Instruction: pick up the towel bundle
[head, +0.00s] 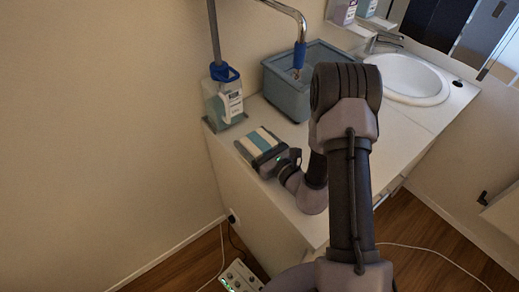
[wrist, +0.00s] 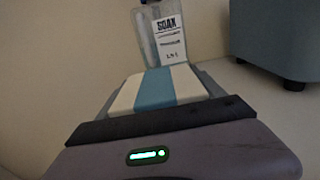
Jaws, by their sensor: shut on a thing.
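The towel bundle (head: 261,141) is a flat white block with a blue stripe. It is near the left edge of the white counter, and I cannot tell whether it touches the top. My gripper (head: 270,158) reaches it from the front right and is shut on it. In the wrist view the towel bundle (wrist: 158,87) sits between the dark fingers of my gripper (wrist: 160,112), its striped top showing. Its underside and the parts behind the fingers are hidden.
A clear bottle (head: 217,106) with a "SOAK" label (wrist: 167,38) stands just behind the bundle. A grey-blue bin (head: 287,98) is behind to the right, and a sink (head: 415,78) farther right. The counter (head: 262,195) is bare in front; a wall is close on the left.

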